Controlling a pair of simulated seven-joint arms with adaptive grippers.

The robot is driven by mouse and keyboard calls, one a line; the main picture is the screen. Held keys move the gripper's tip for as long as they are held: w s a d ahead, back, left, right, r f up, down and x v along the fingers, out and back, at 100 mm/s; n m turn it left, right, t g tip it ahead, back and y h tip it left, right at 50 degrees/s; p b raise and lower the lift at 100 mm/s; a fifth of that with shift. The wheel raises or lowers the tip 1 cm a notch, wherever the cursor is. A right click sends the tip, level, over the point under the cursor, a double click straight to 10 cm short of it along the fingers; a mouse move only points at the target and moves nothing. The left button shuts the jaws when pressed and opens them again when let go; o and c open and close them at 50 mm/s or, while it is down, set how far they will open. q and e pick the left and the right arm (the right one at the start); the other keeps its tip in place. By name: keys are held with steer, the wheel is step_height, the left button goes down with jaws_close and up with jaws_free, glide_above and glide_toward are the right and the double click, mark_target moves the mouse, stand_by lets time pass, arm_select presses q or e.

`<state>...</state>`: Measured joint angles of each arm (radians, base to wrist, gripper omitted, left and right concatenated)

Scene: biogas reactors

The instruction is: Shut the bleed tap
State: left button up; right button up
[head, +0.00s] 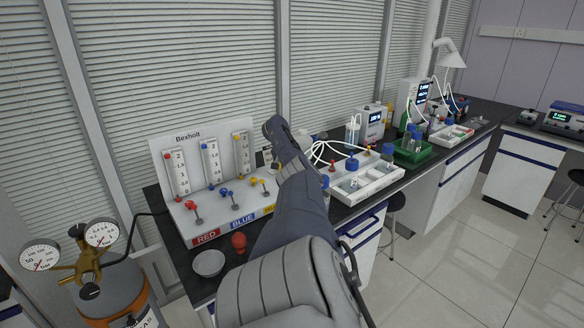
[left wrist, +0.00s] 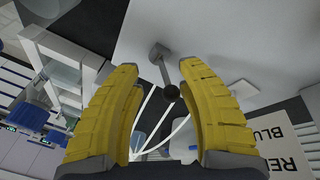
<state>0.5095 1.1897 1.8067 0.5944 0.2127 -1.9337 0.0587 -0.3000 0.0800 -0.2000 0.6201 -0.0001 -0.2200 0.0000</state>
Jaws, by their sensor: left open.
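In the left wrist view, a grey lever with a dark ball end (left wrist: 171,93) sticks out from a square grey pivot on a pale panel face; it looks like the bleed tap. My left gripper (left wrist: 166,100) is open, its yellow fingers on either side of the ball end, with gaps visible on both sides. Whether the ball is fully between the fingertips in depth, I cannot tell. In the head view, my left arm hides the right end of the Bexholt panel (head: 191,165), and neither the fingers nor the lever can be made out. My right gripper is not in view.
The panel has three gauge columns and red, blue and yellow taps (head: 226,194). A metal bowl (head: 208,263) and a red bulb (head: 239,242) stand in front. A white tray (head: 372,192) lies to the right. A gas cylinder (head: 112,290) with gauges stands at left.

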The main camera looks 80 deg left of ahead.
arm_select(q)
steer(key=v, duration=1.2)
stand_by(0.7)
